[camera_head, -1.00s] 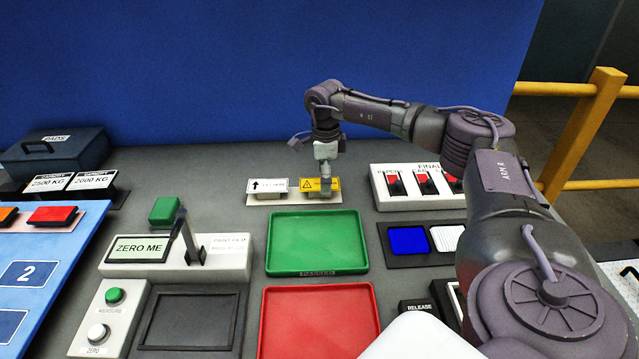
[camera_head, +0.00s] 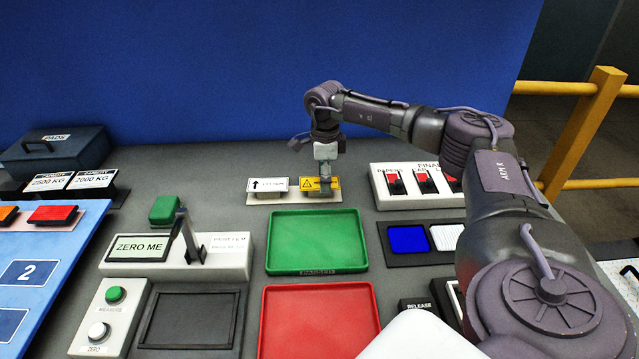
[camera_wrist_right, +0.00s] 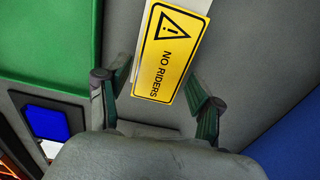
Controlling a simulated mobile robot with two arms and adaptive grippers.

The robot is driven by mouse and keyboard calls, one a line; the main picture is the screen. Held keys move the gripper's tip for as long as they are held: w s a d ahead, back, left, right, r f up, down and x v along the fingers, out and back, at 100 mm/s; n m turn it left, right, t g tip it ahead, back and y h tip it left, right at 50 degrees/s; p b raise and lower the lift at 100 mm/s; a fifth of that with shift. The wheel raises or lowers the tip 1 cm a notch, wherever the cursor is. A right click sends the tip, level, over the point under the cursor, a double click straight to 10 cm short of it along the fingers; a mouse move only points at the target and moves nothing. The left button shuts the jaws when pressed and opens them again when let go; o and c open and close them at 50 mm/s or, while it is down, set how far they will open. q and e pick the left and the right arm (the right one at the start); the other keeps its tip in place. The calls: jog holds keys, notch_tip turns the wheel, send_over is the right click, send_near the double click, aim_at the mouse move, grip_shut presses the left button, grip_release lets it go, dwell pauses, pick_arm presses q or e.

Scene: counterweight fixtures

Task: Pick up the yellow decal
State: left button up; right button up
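The yellow decal (camera_head: 336,184) has a black warning triangle and sits on a small stand behind the green tray, at the right of a white decal (camera_head: 268,184). My right gripper (camera_head: 326,188) points down at it and covers part of it. In the right wrist view, the decal (camera_wrist_right: 172,55) reads "NO RIDERS". The two fingers of my right gripper (camera_wrist_right: 155,100) are apart, one on each side of the decal's near end, with gaps between them and its edges. My left gripper is not in view.
A green tray (camera_head: 318,212) lies in front of the decals, with a red tray (camera_head: 320,288) nearer. A white switch box (camera_head: 418,203) stands to the right. A "ZERO ME" fixture (camera_head: 140,248) with an upright lever is to the left. A blue wall rises behind.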

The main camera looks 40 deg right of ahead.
jog(key=c, duration=0.4)
jog(key=shift+r, duration=0.15)
